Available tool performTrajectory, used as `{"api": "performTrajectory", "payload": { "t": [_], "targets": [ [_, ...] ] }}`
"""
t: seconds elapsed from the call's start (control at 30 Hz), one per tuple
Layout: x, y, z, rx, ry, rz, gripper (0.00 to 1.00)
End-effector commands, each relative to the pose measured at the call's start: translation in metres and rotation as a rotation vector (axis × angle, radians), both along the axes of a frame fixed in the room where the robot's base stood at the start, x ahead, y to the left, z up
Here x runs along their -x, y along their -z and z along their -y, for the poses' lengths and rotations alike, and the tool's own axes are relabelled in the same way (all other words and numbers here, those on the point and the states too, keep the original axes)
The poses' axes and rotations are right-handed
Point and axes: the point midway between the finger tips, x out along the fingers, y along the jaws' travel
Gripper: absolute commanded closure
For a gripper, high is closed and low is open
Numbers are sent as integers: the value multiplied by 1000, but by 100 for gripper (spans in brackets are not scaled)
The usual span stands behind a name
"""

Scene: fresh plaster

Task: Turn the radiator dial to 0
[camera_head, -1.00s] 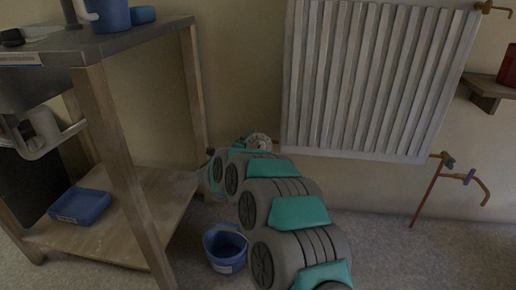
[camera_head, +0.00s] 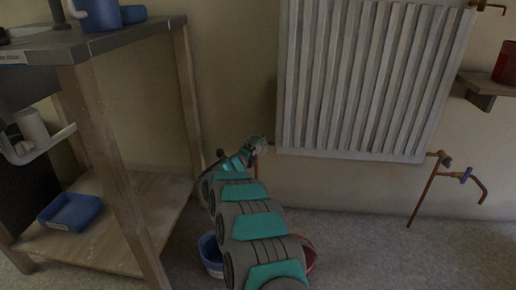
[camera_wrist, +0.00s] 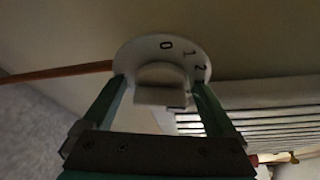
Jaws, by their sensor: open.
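The radiator dial shows in the wrist view as a white disc (camera_wrist: 138,54) with a raised block-like knob (camera_wrist: 162,78) at its centre. The dark marks 0, 1 and 2 run along its upper right rim. My gripper (camera_wrist: 158,84) is open, with one teal finger on each side of the knob. I cannot tell whether either finger touches it. In the head view my gripper (camera_head: 254,148) is at the lower left corner of the white radiator (camera_head: 365,75), and it mostly hides the dial.
A wooden workbench (camera_head: 115,170) stands on the left, with a blue tray (camera_head: 71,212) on its lower shelf. A blue bucket (camera_head: 209,254) and a red bucket (camera_head: 310,254) are partly behind my arm. Copper pipes (camera_head: 424,192) rise at the right. The floor at right is clear.

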Motion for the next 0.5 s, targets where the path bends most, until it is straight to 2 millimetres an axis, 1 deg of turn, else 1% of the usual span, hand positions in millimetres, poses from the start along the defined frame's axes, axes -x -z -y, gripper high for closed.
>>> {"api": "performTrajectory", "payload": {
  "t": [0.1,0.37,0.43,0.5],
  "targets": [
    [-5,0,2,0,-1,0,7],
    [-5,1,2,0,-3,-1,7],
    [-5,0,2,0,-3,-1,13],
    [-5,0,2,0,-3,-1,21]
  ]
}}
